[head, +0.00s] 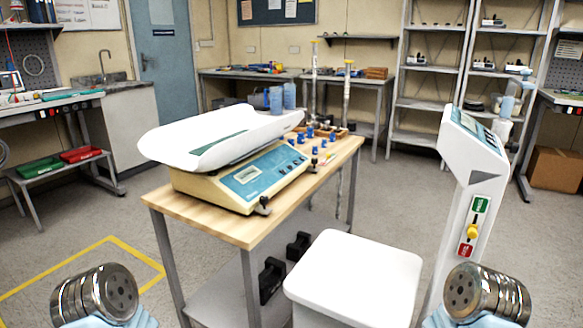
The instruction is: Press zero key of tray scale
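The tray scale (200,190) stands on a wooden-topped table in the middle of the head view. It has a beige body and a wide white tray (185,147) on top. Its blue front panel (265,178) carries a small pale display (247,174) on the left and small keys toward the right. The key labels are too small to read, so I cannot tell which is the zero key. Metal parts of my two arms show at the bottom left and bottom right corners, well apart from the scale. No gripper fingers are visible.
Several blue weights (310,132) sit on the table (335,160) right of the scale. A white box-like stand (355,265) is in front of the table's right side. A white console (470,150) with a yellow knob (472,232) stands at right.

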